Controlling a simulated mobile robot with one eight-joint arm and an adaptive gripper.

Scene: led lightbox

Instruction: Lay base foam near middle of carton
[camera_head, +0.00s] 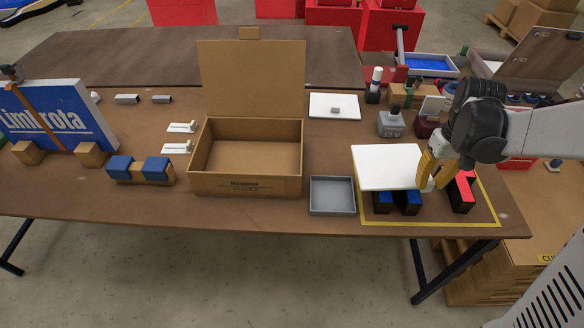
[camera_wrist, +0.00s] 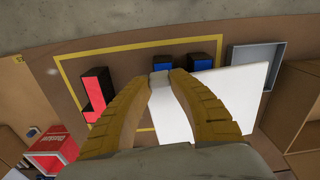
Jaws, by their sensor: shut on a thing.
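The base foam (camera_head: 385,168) is a thin white sheet at the right of the table, above the black and blue blocks. My gripper (camera_head: 428,182) has its yellow fingers shut on the sheet's right edge. In the wrist view the fingers of my gripper (camera_wrist: 160,78) close on the foam (camera_wrist: 235,100), which extends to the right. The carton (camera_head: 245,186) is an open brown cardboard box near the middle of the table, its lid raised at the back. Its inside looks empty. In the wrist view only part of it (camera_wrist: 300,130) shows at the right edge.
A grey tray (camera_head: 332,208) stands between the carton and the yellow-outlined area. Two blocks with blue tops (camera_head: 408,204) and a red-topped black block (camera_head: 463,194) stand inside that outline. A white board (camera_head: 334,101) lies behind. The raised lid (camera_head: 252,78) stands at the carton's back.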

